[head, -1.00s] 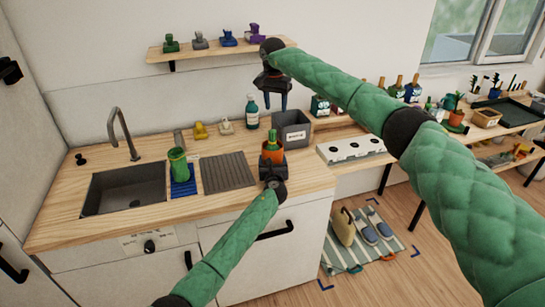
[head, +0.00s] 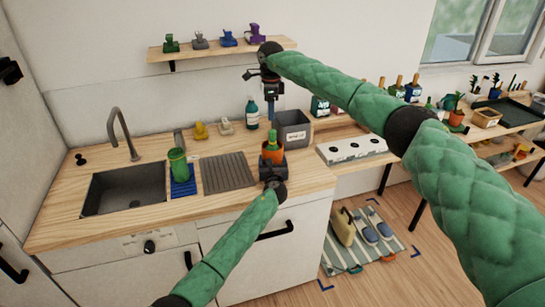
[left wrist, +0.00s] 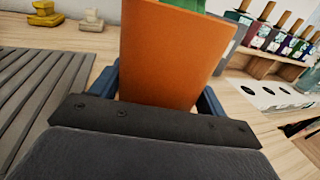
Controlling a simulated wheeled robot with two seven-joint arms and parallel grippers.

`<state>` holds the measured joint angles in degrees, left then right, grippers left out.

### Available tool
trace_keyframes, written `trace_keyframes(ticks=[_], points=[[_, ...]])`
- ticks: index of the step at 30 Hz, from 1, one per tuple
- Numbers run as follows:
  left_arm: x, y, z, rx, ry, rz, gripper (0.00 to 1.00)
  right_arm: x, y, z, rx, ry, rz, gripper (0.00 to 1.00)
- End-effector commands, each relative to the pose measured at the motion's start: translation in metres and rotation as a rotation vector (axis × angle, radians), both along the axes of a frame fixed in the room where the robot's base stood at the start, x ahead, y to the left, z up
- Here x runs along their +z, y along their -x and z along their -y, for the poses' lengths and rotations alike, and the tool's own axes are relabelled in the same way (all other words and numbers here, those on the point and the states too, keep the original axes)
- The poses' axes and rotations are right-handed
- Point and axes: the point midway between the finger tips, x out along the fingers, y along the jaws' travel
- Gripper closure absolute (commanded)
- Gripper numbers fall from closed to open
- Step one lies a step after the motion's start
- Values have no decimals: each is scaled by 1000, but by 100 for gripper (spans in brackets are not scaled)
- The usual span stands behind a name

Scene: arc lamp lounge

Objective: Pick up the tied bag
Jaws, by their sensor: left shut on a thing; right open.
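No bag that I can see is clearly tied. A tan bag-like object (head: 343,226) stands on the striped mat (head: 353,262) on the floor, too small to show a knot. My right gripper (head: 271,116) is open and empty, pointing down above the back of the counter, left of the grey bin (head: 292,134). Its fingers show nearly edge-on.
A sink (head: 125,188), a green cup (head: 178,164) on a blue mat, a ribbed grey mat (head: 227,172) and a dark bottle (head: 252,114) are on the counter. A white rack (head: 350,149) is on the lower bench. Slippers (head: 371,228) lie beside the tan object. A shelf hangs above.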

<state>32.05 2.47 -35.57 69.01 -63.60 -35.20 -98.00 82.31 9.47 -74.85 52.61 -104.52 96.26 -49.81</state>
Motion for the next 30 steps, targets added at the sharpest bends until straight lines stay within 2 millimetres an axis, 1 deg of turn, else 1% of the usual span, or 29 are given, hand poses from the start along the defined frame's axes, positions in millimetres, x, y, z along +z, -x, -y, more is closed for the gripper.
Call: trace_keyframes(ticks=[5,8,15,18,23,30], points=[[0,0,0,0,0,0,57,-9,0,0,-22,0,-1,51],[0,0,0,0,0,0,57,-20,0,0,-21,-1,-2,51],[0,0,0,0,0,0,57,-58,0,0,-19,-1,-2,51],[0,0,0,0,0,0,57,-66,0,0,-19,-1,0,51],[0,0,0,0,0,0,57,-74,-1,1,-20,-1,0,51],[0,0,0,0,0,0,57,-105,-4,5,-19,-1,-2,51]])
